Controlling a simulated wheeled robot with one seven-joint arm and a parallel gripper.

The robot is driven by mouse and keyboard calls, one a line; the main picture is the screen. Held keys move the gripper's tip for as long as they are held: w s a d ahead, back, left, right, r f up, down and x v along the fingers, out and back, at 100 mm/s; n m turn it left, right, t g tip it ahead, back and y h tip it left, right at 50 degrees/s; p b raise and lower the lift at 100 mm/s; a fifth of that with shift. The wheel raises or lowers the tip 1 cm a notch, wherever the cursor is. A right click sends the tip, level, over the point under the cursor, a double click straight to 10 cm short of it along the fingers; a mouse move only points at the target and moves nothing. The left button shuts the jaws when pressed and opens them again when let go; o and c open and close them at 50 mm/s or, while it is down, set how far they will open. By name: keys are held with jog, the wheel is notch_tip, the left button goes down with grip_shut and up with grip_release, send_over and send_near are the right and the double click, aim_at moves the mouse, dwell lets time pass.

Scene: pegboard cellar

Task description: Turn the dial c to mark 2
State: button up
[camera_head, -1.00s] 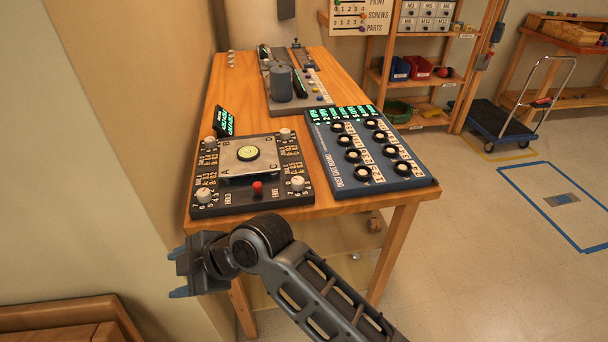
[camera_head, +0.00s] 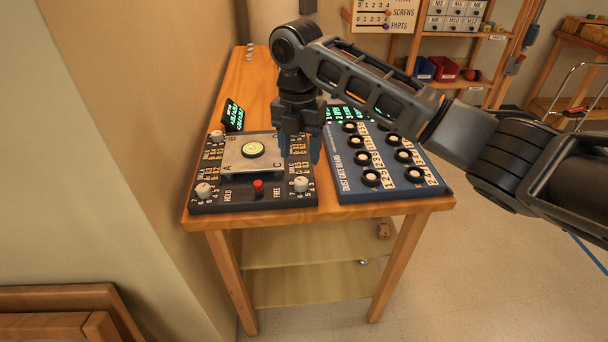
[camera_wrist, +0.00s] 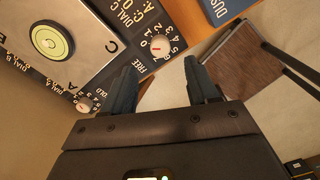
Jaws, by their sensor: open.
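Dial c is a white knob (camera_head: 301,185) at the near right corner of the black dial board (camera_head: 240,206). In the wrist view the knob (camera_wrist: 160,47) sits by the label DIAL C, ringed by white numbers. A red mark shows on its left side; which number it meets is hard to tell. My gripper (camera_head: 300,157) points down over the board's right side, near dial c and apart from it. In the wrist view its two fingers (camera_wrist: 160,72) are spread and empty, with the knob just beyond their tips.
A metal plate with a green round level (camera_head: 252,149) fills the board's middle. A red button (camera_head: 258,187) and another white knob (camera_head: 204,190) stand along its near edge. The blue dust gate board (camera_head: 388,190) with several black-ringed knobs lies close on the right.

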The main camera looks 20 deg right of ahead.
aim_at(301, 180)
jog(key=shift+f+p, duration=0.55)
jog(key=shift+f, duration=3.3)
jog(key=c, duration=1)
